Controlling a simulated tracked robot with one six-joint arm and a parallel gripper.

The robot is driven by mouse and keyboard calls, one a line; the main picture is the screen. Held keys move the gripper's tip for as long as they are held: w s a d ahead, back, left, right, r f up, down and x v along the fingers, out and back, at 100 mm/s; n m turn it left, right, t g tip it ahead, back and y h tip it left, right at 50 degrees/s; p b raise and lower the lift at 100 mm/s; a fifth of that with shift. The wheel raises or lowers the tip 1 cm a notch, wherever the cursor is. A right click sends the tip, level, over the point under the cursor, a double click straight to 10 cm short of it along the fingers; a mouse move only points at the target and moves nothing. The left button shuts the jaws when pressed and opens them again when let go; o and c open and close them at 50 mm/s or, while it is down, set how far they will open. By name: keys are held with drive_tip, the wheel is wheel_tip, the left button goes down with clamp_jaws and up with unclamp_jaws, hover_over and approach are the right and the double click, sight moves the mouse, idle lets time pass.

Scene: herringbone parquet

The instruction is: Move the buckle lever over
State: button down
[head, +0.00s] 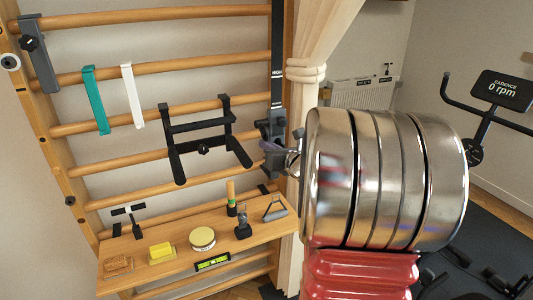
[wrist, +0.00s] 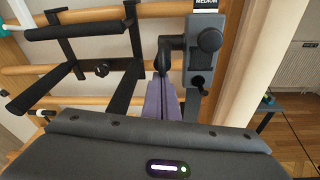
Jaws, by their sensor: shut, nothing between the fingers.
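A dark grey buckle (wrist: 206,75) with a round black hub hangs on the right side of the wall bars; in the head view it (head: 272,127) is at the lower end of a black strap (head: 277,70). Its black lever (wrist: 166,60) reaches left from the hub and bends downward in the wrist view. My gripper (wrist: 162,85) has purple fingers, shut and empty, with their tips at the lever's lower end. I cannot tell whether they touch it.
A black dip-bar frame (head: 203,140) hangs on the rungs left of the buckle. Teal (head: 97,100) and white (head: 132,95) bands hang farther left. A wooden shelf (head: 205,258) with small items is below.

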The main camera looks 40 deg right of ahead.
drive_tip(key=shift+s+r, duration=0.1)
drive_tip(key=shift+r, duration=0.25)
drive_tip(key=shift+s+r, duration=0.2)
drive_tip(key=shift+r, duration=1)
approach(266, 136)
drive_tip(key=shift+s+a+f, duration=0.5)
drive_tip(key=shift+a+f, duration=0.15)
drive_tip(key=shift+f, duration=0.2)
idle(0.5)
